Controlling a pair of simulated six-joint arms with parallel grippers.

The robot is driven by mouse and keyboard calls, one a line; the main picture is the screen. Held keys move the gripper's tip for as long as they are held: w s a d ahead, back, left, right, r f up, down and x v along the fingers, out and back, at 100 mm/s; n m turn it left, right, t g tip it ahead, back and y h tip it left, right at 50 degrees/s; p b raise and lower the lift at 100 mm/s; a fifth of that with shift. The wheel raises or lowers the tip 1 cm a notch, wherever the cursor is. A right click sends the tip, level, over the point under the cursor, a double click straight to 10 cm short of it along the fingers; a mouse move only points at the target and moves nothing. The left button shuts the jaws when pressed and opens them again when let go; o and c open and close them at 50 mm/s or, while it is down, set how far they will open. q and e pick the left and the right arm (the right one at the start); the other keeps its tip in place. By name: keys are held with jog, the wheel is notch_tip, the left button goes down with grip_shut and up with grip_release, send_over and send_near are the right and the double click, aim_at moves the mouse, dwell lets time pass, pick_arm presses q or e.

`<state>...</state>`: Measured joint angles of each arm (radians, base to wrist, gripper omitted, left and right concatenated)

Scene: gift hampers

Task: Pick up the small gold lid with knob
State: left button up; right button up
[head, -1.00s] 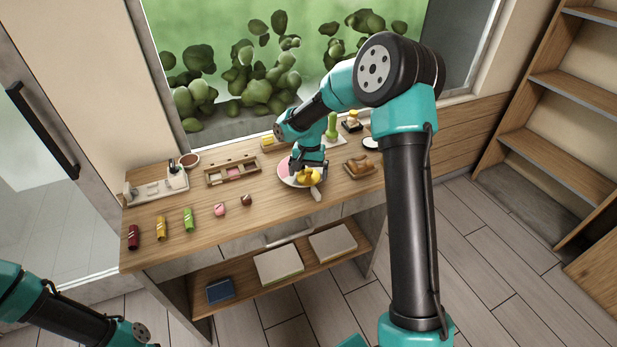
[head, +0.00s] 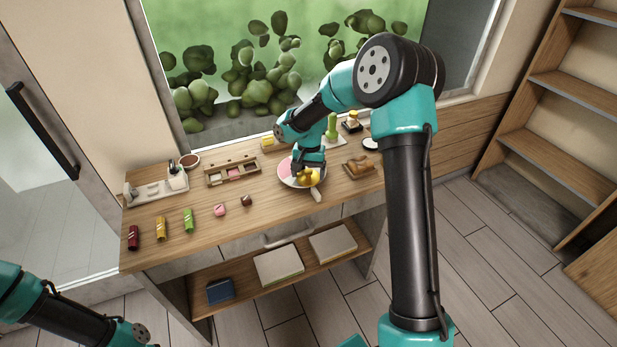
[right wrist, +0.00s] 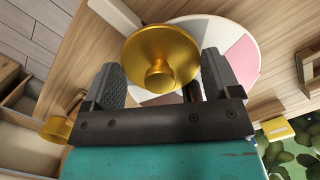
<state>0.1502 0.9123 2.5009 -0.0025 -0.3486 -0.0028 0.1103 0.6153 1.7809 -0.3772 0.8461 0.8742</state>
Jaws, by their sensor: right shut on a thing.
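The small gold lid with its round knob (right wrist: 160,60) sits between the two fingers of my right gripper (right wrist: 163,75) in the right wrist view, its edges against them. The knob faces the camera. In the head view my right gripper (head: 307,165) is over the round segmented plate (head: 285,172), shut on the lid (head: 307,178). The plate, with pink, grey and white segments (right wrist: 242,48), shows behind the lid in the right wrist view. I cannot tell whether the lid touches the plate. Only part of my left arm shows at the lower left; its gripper is out of view.
A tray with brown items (head: 360,168) is right of the plate. A wooden divided box (head: 232,170) is to its left. Several coloured rolls (head: 161,228) and small sweets (head: 220,210) stand along the front. The front right of the tabletop looks clear.

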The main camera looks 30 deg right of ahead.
aim_at(308, 172)
jog(key=shift+r, duration=1.75)
jog(key=s+a+r, duration=0.1)
jog(key=s+a, duration=0.7)
jog(key=s, duration=0.5)
jog(key=shift+s+a+r, duration=0.2)
jog(key=shift+s+r, duration=0.05)
jog(key=shift+s, duration=0.1)
